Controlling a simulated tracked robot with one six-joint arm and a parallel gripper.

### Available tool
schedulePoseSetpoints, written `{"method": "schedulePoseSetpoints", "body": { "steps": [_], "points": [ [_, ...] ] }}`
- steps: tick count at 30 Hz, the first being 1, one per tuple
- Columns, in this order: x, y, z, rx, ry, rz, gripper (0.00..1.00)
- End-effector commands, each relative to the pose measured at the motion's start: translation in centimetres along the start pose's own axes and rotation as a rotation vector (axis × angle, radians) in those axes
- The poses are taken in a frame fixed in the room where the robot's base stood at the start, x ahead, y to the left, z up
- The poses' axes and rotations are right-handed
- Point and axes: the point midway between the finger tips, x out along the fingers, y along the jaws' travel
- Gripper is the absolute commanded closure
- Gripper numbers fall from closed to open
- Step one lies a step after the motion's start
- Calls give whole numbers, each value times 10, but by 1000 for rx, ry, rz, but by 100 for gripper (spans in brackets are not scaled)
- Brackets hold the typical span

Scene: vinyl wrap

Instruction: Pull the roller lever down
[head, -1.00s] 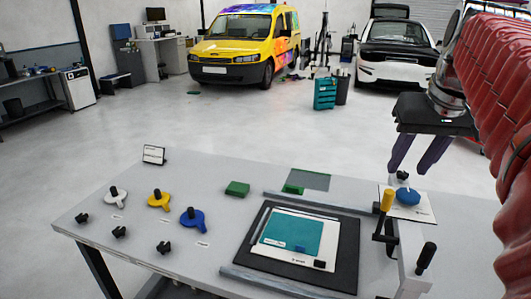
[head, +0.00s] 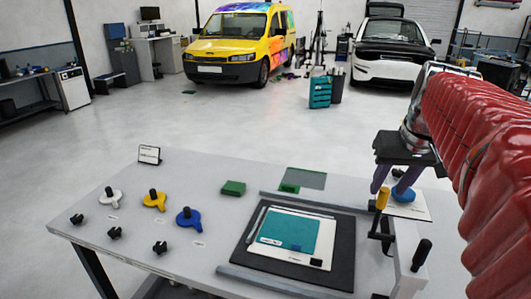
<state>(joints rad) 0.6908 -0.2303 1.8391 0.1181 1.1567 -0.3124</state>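I cannot tell which one is the roller lever.
A dark mat (head: 340,262) bears a white sheet with a teal panel (head: 290,232). White, yellow and blue (head: 187,217) knobbed pieces lie at the left of the table. A green block (head: 233,188) lies at the back middle. A small sign (head: 149,154) stands at the back left.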

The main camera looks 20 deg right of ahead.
Motion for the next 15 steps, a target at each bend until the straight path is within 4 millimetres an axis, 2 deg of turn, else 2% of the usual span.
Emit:
{"method": "schedulePoseSetpoints", "body": {
  "steps": [3, 9, 15],
  "points": [
    [20, 0, 0, 0, -4, -1, 63],
    [43, 0, 0, -1, -2, -1, 63],
    [50, 0, 0, -1, 0, 0, 63]
  ]
}}
